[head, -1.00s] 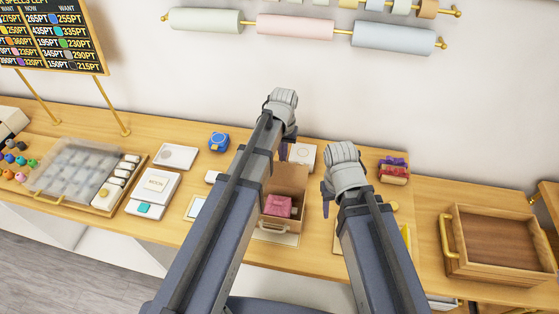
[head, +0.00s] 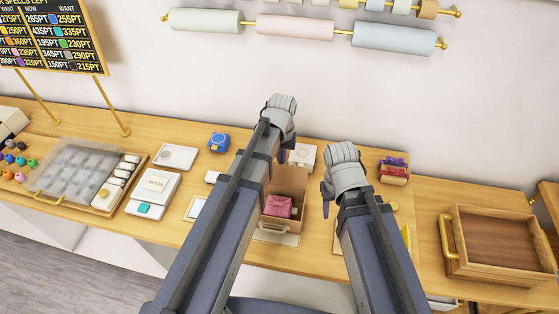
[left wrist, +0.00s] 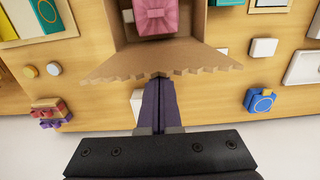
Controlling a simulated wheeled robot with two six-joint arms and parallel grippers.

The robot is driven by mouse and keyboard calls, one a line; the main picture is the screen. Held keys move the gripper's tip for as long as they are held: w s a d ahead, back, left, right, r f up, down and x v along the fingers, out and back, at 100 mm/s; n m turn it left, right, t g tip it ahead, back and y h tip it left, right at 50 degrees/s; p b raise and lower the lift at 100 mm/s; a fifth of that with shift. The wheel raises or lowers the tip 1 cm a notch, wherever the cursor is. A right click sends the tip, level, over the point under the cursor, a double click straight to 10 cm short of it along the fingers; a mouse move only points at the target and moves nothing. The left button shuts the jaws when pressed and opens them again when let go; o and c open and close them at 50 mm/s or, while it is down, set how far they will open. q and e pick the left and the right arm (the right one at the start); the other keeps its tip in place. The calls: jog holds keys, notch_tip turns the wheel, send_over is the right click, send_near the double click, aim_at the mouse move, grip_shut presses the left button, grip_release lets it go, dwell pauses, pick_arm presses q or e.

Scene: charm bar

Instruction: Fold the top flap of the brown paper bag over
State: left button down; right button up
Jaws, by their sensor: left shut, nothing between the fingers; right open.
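The brown paper bag (head: 291,180) stands on the counter between my arms, its top open and its back flap raised. In the left wrist view the flap (left wrist: 158,57) is a wide brown sheet with a zigzag edge. A pink parcel (head: 277,206) sits inside the bag; it also shows in the left wrist view (left wrist: 158,16). My left gripper (head: 283,157) is shut and empty at the flap's zigzag edge, on the far side of the bag; I cannot tell whether it touches. My right gripper (head: 327,198), open and empty, is right of the bag, its fingers partly hidden.
A white box (head: 303,156) stands behind the bag, close to my left gripper. A blue tape dispenser (head: 218,141) lies to the left.

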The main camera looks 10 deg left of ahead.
aim_at(278, 177)
pick_arm(q)
jog(key=shift+s, duration=0.8)
jog(key=shift+s+f, duration=0.2)
jog(key=shift+s, duration=0.9)
jog(key=shift+s+f+b, duration=0.35)
jog(key=shift+s+b, duration=0.2)
jog(key=shift+s, duration=0.3)
jog(key=shift+s+d+f+b, duration=0.1)
jog(key=shift+s+f+b, duration=0.4)
jog(key=shift+s, duration=0.4)
jog(key=shift+f, duration=0.1)
